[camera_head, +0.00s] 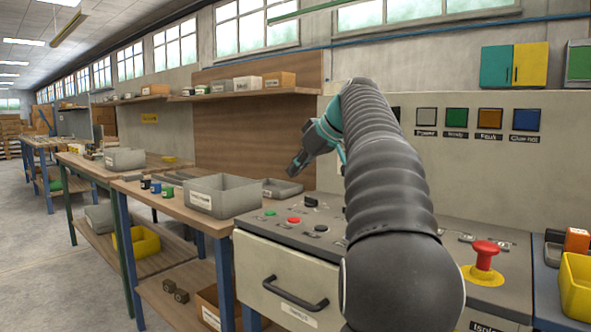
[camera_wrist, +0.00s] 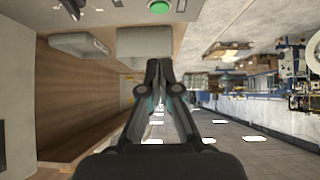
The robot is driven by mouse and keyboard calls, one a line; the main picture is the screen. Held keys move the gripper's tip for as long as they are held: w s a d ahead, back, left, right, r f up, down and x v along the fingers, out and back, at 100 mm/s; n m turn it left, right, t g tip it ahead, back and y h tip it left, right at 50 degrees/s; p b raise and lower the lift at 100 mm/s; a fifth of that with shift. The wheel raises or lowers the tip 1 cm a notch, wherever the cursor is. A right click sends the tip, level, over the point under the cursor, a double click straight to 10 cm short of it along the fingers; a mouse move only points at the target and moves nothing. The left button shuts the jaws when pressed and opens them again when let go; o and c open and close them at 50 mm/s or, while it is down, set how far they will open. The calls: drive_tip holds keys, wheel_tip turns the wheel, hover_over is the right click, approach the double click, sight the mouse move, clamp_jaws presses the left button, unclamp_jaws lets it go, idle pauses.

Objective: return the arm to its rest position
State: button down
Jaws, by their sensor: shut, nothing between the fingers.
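My arm rises from the lower right of the head view and bends at the top. My gripper (camera_head: 294,172) hangs to the left of the arm, pointing down and left, in the air above the workbench and control console. Its dark fingers also show in the wrist view (camera_wrist: 162,65), with the tips close together and nothing between them. It touches nothing that I can see.
The grey console (camera_head: 300,245) has buttons, a drawer and a red emergency stop (camera_head: 484,255). A grey bin (camera_head: 222,196) stands on the bench to the left. A yellow bin (camera_head: 577,285) is at the right edge. The air left of the gripper is clear.

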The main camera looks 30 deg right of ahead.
idle(0.3)
drive_tip(key=s+a+f+m+g+h, duration=0.1)
drive_tip(key=s+a+f, duration=0.5)
drive_tip(key=a, duration=0.2)
drive_tip(key=s+a+f+m+g+h, duration=0.1)
drive_tip(key=s+a+f+m, duration=0.1)
drive_tip(key=s+a+f, duration=0.8)
drive_tip(key=s+f, duration=0.5)
drive_tip(key=f, duration=0.1)
drive_tip(key=s+a+f+m+g+h, duration=0.1)
drive_tip(key=s+a+f, duration=0.3)
drive_tip(key=s+f, duration=0.5)
drive_tip(key=shift+a+f, duration=0.2)
